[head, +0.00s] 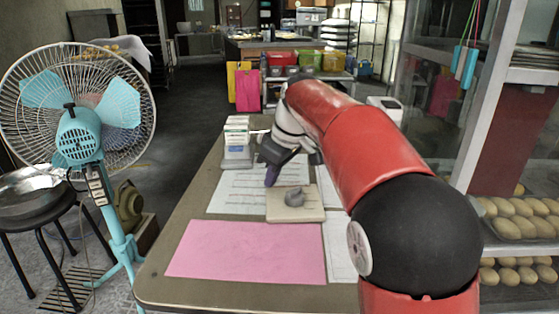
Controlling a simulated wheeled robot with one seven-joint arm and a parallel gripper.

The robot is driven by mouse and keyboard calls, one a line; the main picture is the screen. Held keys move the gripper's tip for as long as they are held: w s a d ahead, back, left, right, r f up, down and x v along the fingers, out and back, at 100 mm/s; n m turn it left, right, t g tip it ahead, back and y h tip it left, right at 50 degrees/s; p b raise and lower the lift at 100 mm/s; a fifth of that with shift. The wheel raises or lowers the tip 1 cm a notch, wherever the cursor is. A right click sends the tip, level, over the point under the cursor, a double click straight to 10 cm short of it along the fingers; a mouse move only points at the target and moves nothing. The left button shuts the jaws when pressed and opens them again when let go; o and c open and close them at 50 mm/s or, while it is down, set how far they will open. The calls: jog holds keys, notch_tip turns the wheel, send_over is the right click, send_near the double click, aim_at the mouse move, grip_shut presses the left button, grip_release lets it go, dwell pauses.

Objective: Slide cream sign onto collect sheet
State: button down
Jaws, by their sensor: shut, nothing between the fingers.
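The cream sign (275,214) is a flat square plate with a grey lump (294,197) on top. It lies on the table, mostly over the lower right part of a white printed sheet (226,192). A bare pink sheet (247,252) lies just in front of it. I cannot read which sheet is the collect sheet. My gripper (272,177) is shut and empty, pointing down at the far left edge of the cream sign. I cannot tell whether its tips touch the sign. My red arm hides part of the table to the right.
A small stack of white and green boxes (237,138) stands at the table's back left. Another white sheet (338,245) lies to the right of the pink one. A blue fan (80,130) stands left of the table, and a glass cabinet with bread trays (525,220) is at right.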

aim_at(282, 194)
jog(key=shift+s+d, duration=0.35)
jog(key=shift+d, duration=0.25)
jog(key=shift+s+d, duration=0.35)
jog(key=shift+d, duration=0.2)
jog(key=shift+s+d, duration=0.3)
jog(key=shift+d, duration=0.3)
jog(key=s+d, duration=0.2)
jog(key=d, duration=0.2)
jog(key=s+d+b, duration=0.1)
jog(key=s+d, duration=0.1)
jog(key=d, duration=0.2)
jog(key=s+d+b, duration=0.1)
jog(key=s+d, duration=0.2)
jog(key=d, duration=0.1)
jog(key=shift+w+a, duration=0.1)
jog(key=shift+a, duration=0.05)
